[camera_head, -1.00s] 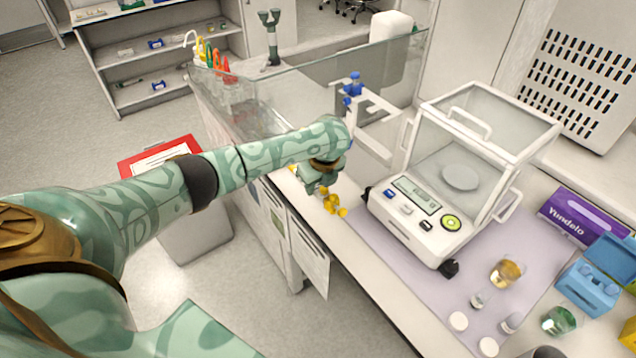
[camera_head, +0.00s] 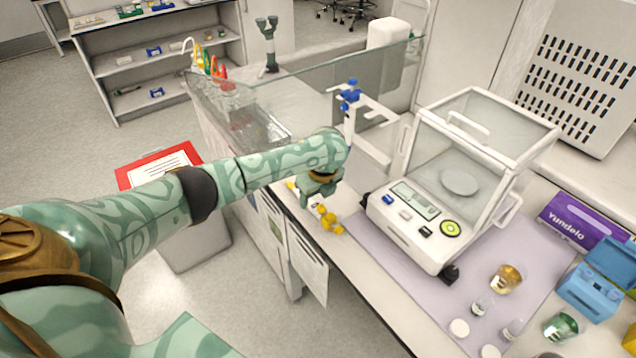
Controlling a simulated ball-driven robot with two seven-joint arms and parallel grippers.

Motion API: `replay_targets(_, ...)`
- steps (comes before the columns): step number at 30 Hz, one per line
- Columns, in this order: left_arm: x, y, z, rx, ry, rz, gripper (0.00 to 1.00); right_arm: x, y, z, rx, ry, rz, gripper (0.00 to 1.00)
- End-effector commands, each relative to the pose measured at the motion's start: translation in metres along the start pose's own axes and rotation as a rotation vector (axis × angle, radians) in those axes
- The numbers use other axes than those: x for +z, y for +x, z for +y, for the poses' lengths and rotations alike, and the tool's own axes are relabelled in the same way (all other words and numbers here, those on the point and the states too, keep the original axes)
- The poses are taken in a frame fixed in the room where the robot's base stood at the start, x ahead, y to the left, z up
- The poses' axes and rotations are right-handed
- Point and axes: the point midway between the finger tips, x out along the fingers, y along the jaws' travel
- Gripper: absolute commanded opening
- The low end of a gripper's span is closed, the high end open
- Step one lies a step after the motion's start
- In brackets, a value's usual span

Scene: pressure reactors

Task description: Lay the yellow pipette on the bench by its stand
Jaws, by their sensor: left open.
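The yellow pipette (camera_head: 329,219) is at the bench's front edge, left of the balance. It appears to lie flat on the bench top. A smaller yellow part shows on the other side of my left gripper, and the middle is hidden beneath it. My left gripper (camera_head: 318,192) is open, pointing down right over the pipette; the arm hides whether the fingers still touch it. The white pipette stand (camera_head: 373,107) is just behind, holding a blue pipette (camera_head: 350,94). My right gripper is out of view.
A white balance (camera_head: 420,215) with a glass draft shield stands on a lilac mat (camera_head: 400,262) to the right. Beakers, vials, a purple box (camera_head: 583,220) and a blue box (camera_head: 590,290) are further right. A glass panel (camera_head: 300,95) rises behind the arm.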

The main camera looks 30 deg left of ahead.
Motion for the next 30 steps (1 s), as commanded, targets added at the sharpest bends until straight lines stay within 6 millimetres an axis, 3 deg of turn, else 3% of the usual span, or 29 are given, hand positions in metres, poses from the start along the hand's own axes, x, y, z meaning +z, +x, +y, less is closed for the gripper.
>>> replay_targets(12, 0.003, -0.108, -0.001, -0.006, 0.0, -0.001, 0.52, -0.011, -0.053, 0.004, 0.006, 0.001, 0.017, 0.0)
replay_targets(18, 0.002, -0.145, -0.001, -0.004, 0.0, 0.0, 0.52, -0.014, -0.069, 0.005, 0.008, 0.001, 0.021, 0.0)
replay_targets(24, 0.001, -0.158, 0.0, -0.001, -0.001, 0.0, 0.52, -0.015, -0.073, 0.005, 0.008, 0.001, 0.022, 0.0)
replay_targets(28, -0.001, -0.158, 0.0, -0.002, -0.001, 0.001, 0.52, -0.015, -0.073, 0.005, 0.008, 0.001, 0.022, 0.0)
replay_targets(30, -0.011, -0.153, 0.001, -0.013, -0.004, 0.005, 0.52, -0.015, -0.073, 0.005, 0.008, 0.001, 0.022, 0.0)
